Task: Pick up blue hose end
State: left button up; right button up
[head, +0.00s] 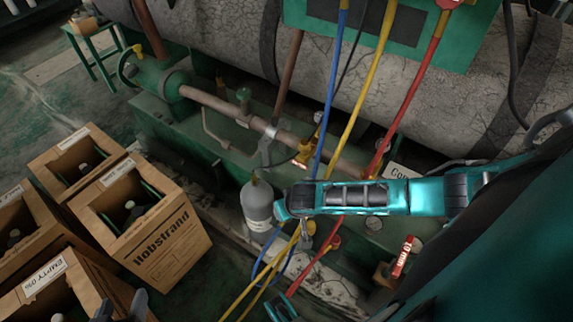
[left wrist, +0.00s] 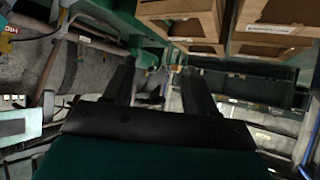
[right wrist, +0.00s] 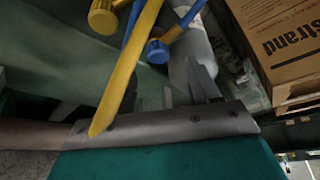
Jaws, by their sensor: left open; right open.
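The blue hose (head: 334,75) hangs from the green panel in the head view and passes behind my right arm. Its blue end (right wrist: 157,50) shows in the right wrist view, in front of my right gripper (right wrist: 162,80) and apart from its fingers. The right gripper is open and empty; the yellow hose (right wrist: 130,70) crosses in front of its left finger. In the head view my right arm largely hides this area. My left gripper (head: 122,306) is open and empty at the bottom left, by the boxes; its spread fingers show in the left wrist view (left wrist: 160,95).
A grey cylinder (head: 257,205) stands left of my right arm. Yellow (head: 372,80) and red (head: 420,80) hoses hang beside the blue one. A pipe (head: 225,108) and a large grey tank (head: 215,45) lie behind.

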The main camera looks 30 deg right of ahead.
jog(key=b+x, duration=0.3)
jog(key=x, duration=0.3)
jog(key=shift+d+r, duration=0.1)
jog(key=shift+c, duration=0.2)
jog(key=c, duration=1)
